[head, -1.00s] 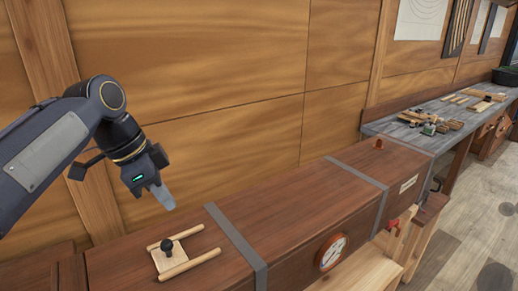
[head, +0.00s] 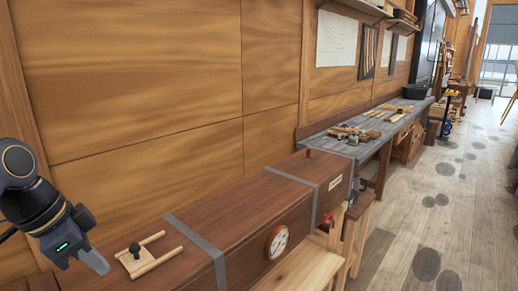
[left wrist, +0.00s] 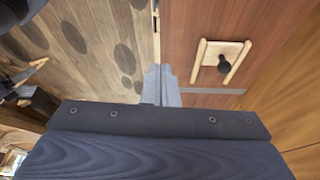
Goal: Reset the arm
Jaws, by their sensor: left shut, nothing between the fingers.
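My left gripper (head: 92,262) is at the lower left of the head view, its grey fingers together and empty. It hangs above the near end of a long dark wooden chest (head: 240,205), to the left of a small wooden slide with a black knob. In the left wrist view the closed fingers (left wrist: 161,85) point away over the chest's edge, with the floor on the left and the chest top on the right. My right gripper is in neither view.
The slide (head: 135,262) lies between two pale rails on the chest top. The chest has metal bands, a round gauge (head: 277,242) and a red-handled clamp (head: 328,218). A grey workbench (head: 340,145) with tools stands beyond. Open floor (head: 440,215) lies to the right.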

